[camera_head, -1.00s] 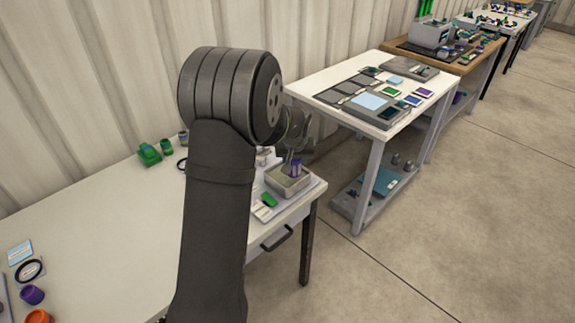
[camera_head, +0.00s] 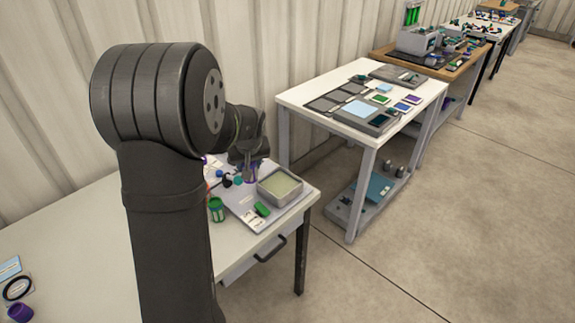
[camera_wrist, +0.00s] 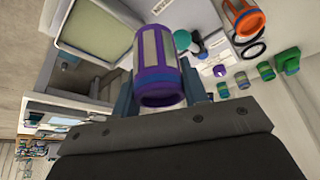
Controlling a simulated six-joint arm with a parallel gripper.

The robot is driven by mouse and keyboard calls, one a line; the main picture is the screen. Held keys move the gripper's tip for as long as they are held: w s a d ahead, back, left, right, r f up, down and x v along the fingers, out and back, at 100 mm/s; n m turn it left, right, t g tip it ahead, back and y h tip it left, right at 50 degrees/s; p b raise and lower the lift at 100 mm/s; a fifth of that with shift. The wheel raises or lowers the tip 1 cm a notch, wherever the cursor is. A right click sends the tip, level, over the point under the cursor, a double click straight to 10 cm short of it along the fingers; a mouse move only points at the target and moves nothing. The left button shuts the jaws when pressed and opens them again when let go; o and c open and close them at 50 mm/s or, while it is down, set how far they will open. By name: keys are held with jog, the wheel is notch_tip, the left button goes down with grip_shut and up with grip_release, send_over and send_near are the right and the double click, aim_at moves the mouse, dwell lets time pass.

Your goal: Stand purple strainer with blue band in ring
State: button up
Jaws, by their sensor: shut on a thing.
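My gripper (camera_wrist: 158,90) is shut on a purple strainer (camera_wrist: 160,80), which has pale mesh windows between purple ribs. In the head view my gripper (camera_head: 249,160) holds the strainer (camera_head: 251,174) just left of the grey tray (camera_head: 297,192), partly hidden by my wrist. A black ring (camera_head: 5,291) lies on a pale card at the table's left end. A black ring also shows in the wrist view (camera_wrist: 245,56), near an orange strainer (camera_wrist: 235,10).
The grey tray holds a greenish fill. A green cup (camera_head: 216,212) and a small green block (camera_head: 262,210) are near it. Another purple piece (camera_head: 18,314) stands near the ring. My arm hides much of the table. A side table (camera_head: 330,75) stands behind.

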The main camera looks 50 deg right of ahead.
jog(key=w+a+n+y, duration=0.15)
jog(key=w+a, duration=0.45)
jog(key=a, duration=0.6)
jog(key=w+a+f+n, duration=0.1)
jog(key=w+a+n, duration=0.35)
jog(key=a, duration=0.75)
jog(key=w+a+n+y, duration=0.1)
jog(key=w+a, duration=0.6)
jog(key=a, duration=0.5)
jog(key=w+d+f+m+h, duration=0.1)
jog(key=w+d+m+h, duration=0.3)
jog(key=d, duration=0.9)
jog(key=w+d+f+m+y, duration=0.15)
jog(key=d+m, duration=0.45)
jog(key=d, duration=0.7)
jog(key=shift+g+h, duration=0.4)
jog(key=shift+h, duration=0.1)
jog(key=shift+a+f, duration=0.15)
jog(key=shift+f, duration=1.85)
jog(key=shift+a+f, duration=0.1)
jog(key=shift+f, duration=1.85)
jog(key=o, duration=1)
jog(key=shift+o, duration=0.2)
